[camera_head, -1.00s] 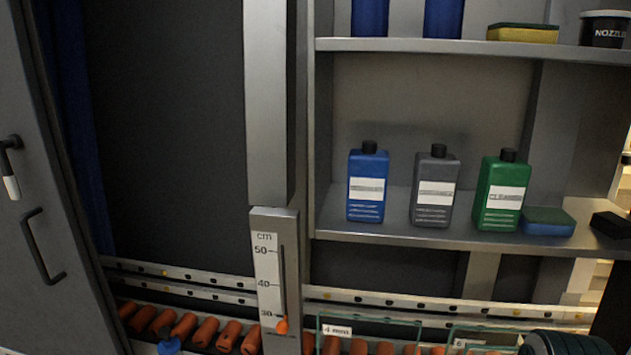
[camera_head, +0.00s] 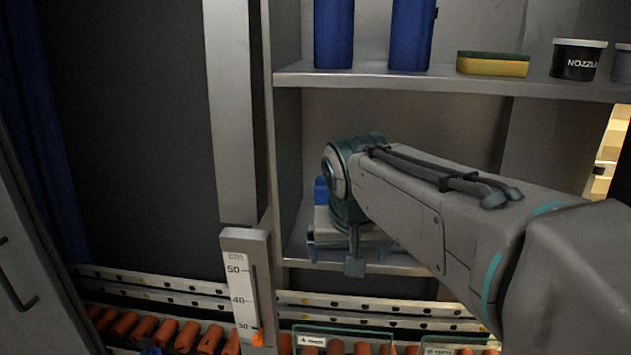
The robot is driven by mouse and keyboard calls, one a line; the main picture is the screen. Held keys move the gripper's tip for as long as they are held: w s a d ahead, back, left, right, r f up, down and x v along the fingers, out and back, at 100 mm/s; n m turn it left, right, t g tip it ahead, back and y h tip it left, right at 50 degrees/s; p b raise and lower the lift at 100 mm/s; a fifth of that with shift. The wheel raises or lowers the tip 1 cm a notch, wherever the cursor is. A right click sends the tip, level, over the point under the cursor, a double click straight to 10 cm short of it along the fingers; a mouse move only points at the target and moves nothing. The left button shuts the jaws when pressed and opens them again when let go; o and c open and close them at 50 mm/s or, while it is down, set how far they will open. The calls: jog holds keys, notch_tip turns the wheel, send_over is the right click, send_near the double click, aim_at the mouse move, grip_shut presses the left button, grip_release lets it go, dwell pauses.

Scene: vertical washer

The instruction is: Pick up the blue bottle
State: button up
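The blue bottle (camera_head: 320,190) stands at the left end of the lower shelf (camera_head: 296,250). Only a small blue part of it shows, at the left of my wrist; the rest is hidden behind my arm and gripper. My gripper (camera_head: 335,258) is at the lower shelf, in front of the bottle in this view. Its fingers are small and partly covered by my wrist, so I cannot tell whether they are open, shut or touching the bottle.
A metal post with a cm scale (camera_head: 240,285) stands left of the shelves. My arm hides most of the lower shelf.

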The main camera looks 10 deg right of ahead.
jog(key=w+r+m+t+p, duration=0.1)
jog(key=w+r+p, duration=0.35)
jog(key=r, duration=0.75)
jog(key=w+f+b, duration=0.4)
jog(key=w+f, duration=0.1)
jog(key=shift+w+f+m+h, duration=0.2)
jog(key=shift+f+m+h, duration=0.1)
jog(key=shift+f, duration=0.05)
jog(key=c, duration=1.5)
